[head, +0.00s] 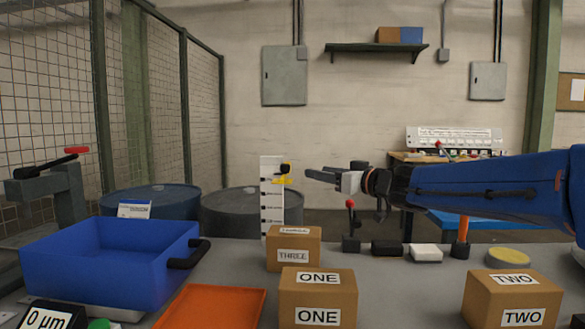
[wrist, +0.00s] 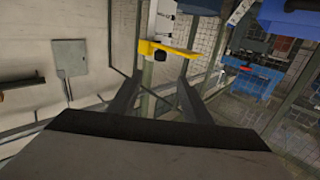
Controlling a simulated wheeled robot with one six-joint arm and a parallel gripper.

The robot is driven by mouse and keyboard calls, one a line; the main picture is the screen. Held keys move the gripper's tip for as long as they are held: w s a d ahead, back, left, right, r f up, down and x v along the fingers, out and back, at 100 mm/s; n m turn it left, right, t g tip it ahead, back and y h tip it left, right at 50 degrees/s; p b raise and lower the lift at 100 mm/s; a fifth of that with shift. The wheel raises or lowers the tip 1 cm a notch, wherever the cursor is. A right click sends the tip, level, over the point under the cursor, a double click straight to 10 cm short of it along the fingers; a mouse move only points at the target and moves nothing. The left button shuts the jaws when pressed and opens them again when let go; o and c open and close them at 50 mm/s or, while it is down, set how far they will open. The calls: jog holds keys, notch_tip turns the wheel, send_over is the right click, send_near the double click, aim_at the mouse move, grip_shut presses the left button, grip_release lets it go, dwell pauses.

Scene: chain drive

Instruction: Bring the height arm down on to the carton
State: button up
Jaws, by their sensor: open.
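The yellow height arm (head: 283,180) with a black knob (head: 285,168) sits high on the white marked post (head: 267,212). The carton labelled THREE (head: 293,256) stands in front of the post, with a clear gap below the arm. Cartons labelled ONE (head: 318,300) and TWO (head: 513,302) stand nearer. My gripper (head: 310,175) is open and empty, just right of the height arm in the head view. In the wrist view, the height arm (wrist: 168,49) and its knob (wrist: 160,56) lie just beyond my open fingers (wrist: 159,82); I see no contact.
A blue bin (head: 110,262) and an orange tray (head: 212,307) are at left on the grey bench. A red-knobbed lever (head: 350,222), a black block (head: 387,248), a white block (head: 425,252) and a yellow disc (head: 508,257) stand right of carton THREE. Drums stand behind.

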aim_at(288, 166)
jog(key=x, duration=1.4)
